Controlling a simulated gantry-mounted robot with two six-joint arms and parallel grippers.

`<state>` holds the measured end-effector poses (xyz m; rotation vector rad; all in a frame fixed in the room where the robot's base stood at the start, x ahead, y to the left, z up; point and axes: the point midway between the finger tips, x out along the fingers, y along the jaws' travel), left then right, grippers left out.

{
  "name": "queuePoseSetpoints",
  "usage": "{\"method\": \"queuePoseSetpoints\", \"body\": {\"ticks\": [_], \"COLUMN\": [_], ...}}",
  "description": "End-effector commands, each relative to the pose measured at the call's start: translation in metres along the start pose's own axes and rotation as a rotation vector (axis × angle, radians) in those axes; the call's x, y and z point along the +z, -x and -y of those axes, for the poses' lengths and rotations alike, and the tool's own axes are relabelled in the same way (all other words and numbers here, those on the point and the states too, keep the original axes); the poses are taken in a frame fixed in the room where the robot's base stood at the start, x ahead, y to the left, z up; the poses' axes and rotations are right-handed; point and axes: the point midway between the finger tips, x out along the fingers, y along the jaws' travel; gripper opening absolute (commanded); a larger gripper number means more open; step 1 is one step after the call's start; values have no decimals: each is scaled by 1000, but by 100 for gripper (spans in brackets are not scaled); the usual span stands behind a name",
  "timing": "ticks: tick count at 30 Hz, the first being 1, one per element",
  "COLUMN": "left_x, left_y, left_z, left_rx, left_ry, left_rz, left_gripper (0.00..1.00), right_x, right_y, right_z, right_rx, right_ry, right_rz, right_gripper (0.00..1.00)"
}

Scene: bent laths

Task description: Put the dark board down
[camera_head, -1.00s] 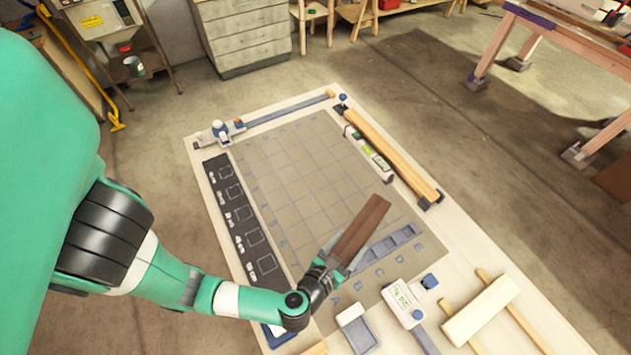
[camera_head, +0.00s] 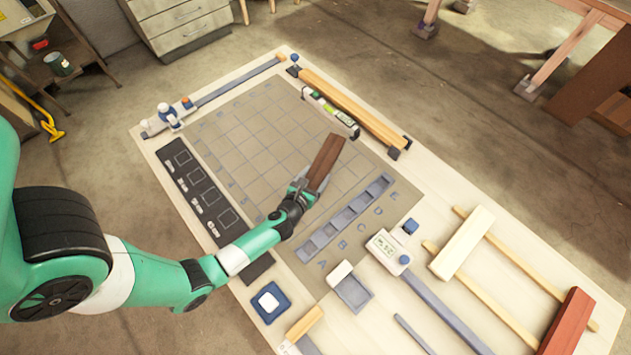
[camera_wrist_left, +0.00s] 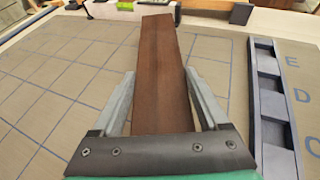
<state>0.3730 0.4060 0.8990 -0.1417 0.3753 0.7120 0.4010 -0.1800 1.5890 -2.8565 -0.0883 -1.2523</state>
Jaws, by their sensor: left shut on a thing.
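The dark board (camera_head: 326,160) is a short dark brown plank. My left gripper (camera_head: 305,186) is shut on its near end, and the board points away from the gripper over the gridded mat (camera_head: 240,125). In the left wrist view the board (camera_wrist_left: 160,70) lies lengthwise between the two grey fingers (camera_wrist_left: 160,103), with its far end near the mat's far edge. I cannot tell whether the board touches the mat or is held above it. My right gripper is not in view.
A grey slotted rack (camera_head: 345,217) lies just right of the board. A level (camera_head: 333,110) and a long wooden strip (camera_head: 350,108) lie along the far right side. A pale block (camera_head: 462,243) and a red board (camera_head: 567,325) rest on wooden rails. The mat's left part is clear.

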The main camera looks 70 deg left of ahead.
Motion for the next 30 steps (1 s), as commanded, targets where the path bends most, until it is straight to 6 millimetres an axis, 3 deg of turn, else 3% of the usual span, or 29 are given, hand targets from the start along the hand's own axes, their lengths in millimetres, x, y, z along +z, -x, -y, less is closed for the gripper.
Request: {"method": "queuePoseSetpoints", "body": {"ticks": [1,4,15,16,18,20,30], "left_x": [-16,-31,-32,-32,-31,-31,-28], "left_y": [-8,-14,-14,-13,-13,-13,-3], "left_z": [-1,0,0,0,0,0,0], "left_rx": [2,0,0,1,1,1,0], "left_ry": [-1,-1,0,1,1,0,-1], "left_rz": [0,0,1,0,0,0,-2], "left_gripper": [10,10,10,81,93,100,100], "right_x": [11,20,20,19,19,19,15], "right_y": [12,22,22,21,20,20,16], "right_z": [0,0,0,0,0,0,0], "right_rx": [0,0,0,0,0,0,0], "right_ry": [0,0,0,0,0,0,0], "right_rz": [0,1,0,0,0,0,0], "right_gripper": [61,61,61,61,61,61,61]}}
